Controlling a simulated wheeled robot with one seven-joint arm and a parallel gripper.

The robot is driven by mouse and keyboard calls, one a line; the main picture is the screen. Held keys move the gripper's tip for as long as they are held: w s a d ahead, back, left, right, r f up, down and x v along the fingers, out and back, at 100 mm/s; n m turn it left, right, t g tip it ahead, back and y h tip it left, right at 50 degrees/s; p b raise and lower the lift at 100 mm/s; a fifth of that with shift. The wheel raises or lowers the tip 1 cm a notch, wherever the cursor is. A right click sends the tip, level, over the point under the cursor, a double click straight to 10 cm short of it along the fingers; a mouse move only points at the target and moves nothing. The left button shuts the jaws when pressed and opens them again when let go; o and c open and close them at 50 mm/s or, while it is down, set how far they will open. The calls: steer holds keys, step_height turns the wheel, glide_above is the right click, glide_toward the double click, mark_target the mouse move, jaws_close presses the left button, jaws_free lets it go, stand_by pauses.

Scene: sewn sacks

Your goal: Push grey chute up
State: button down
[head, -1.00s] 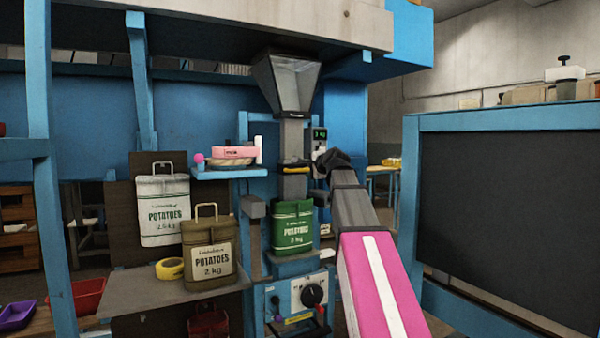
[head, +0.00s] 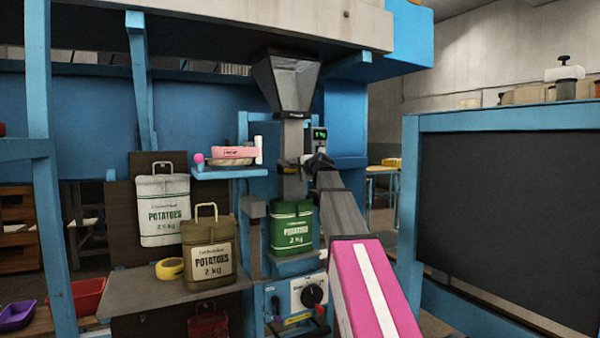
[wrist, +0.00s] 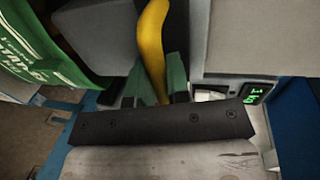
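The grey chute (head: 293,135) hangs upright below the dark hopper (head: 287,82). Its lower end meets the top of a green potato sack (head: 291,228). In the wrist view, a curved yellow handle (wrist: 153,35) runs down in front of a grey surface, and the sack (wrist: 38,48) is at upper left. My gripper (wrist: 160,88) has its two green fingers close on either side of the handle, seemingly shut on it. In the head view, my gripper (head: 305,162) is at the chute's right side, and its fingertips are small and dark there.
A small display (head: 320,134) glows green behind my gripper. A blue shelf (head: 230,173) with a pink item is left of the chute. White (head: 163,210) and olive (head: 209,247) sacks are further left. A dial panel (head: 310,293) is below. A dark board (head: 508,205) stands right.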

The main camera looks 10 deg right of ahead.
step_height(320, 180, up, 17)
steer(key=shift+f, duration=0.2)
stand_by(0.4)
steer(key=shift+w, duration=0.1)
steer(key=c, duration=1.1)
jaws_free()
steer(key=v, duration=1.1)
steer(key=shift+f, duration=0.1)
